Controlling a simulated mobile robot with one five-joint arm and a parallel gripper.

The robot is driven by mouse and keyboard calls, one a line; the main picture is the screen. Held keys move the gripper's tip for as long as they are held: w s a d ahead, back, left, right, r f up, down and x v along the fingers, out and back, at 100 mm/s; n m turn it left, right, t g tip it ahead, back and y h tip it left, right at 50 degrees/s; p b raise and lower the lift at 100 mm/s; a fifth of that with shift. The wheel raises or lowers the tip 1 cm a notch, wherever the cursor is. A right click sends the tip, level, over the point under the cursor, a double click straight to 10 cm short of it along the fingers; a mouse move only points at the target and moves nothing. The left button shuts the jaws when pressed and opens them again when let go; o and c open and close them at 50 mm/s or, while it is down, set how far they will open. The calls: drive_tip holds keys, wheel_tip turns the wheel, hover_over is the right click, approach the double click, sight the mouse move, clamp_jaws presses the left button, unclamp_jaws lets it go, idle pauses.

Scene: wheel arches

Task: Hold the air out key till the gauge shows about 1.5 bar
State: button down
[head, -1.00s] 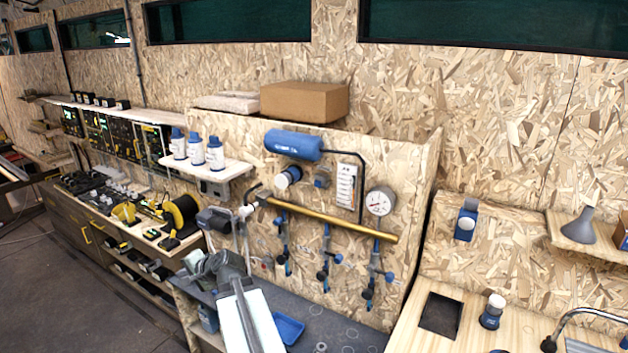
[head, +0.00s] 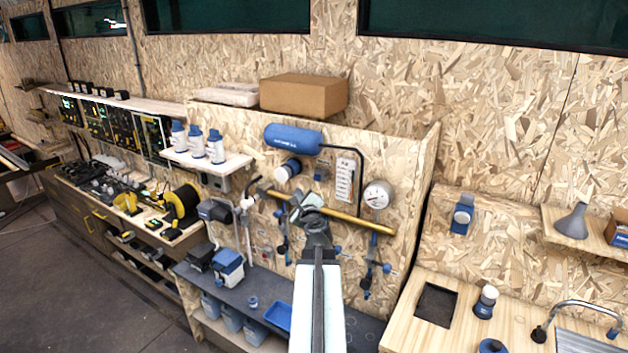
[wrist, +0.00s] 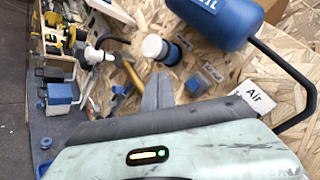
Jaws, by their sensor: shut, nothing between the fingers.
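The round white pressure gauge (head: 377,195) is on the chipboard panel, right of the white label card (head: 345,180). Its reading is too small to tell. My gripper (head: 308,203) is shut and empty, raised in front of the panel by the brass pipe (head: 352,220). In the wrist view its shut fingers (wrist: 158,88) point up toward a white and blue cylinder (wrist: 155,47). I cannot tell which part is the air out key.
A blue tank (head: 293,139) is mounted above the pipe, with a black hose bending down on its right. Blue fittings (head: 368,272) hang below the pipe. A bottle shelf (head: 213,164) juts out at the left. The bench below holds a blue tray (head: 278,316).

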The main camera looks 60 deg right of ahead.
sight(317, 178)
drive_tip(key=d, duration=0.8)
drive_tip(key=shift+d, duration=0.4)
drive_tip(key=shift+d, duration=0.1)
idle(1.7)
drive_tip(key=shift+d, duration=0.3)
drive_tip(key=shift+d, duration=0.55)
idle(2.4)
drive_tip(key=shift+a, duration=0.1)
idle(0.4)
drive_tip(key=shift+a, duration=0.85)
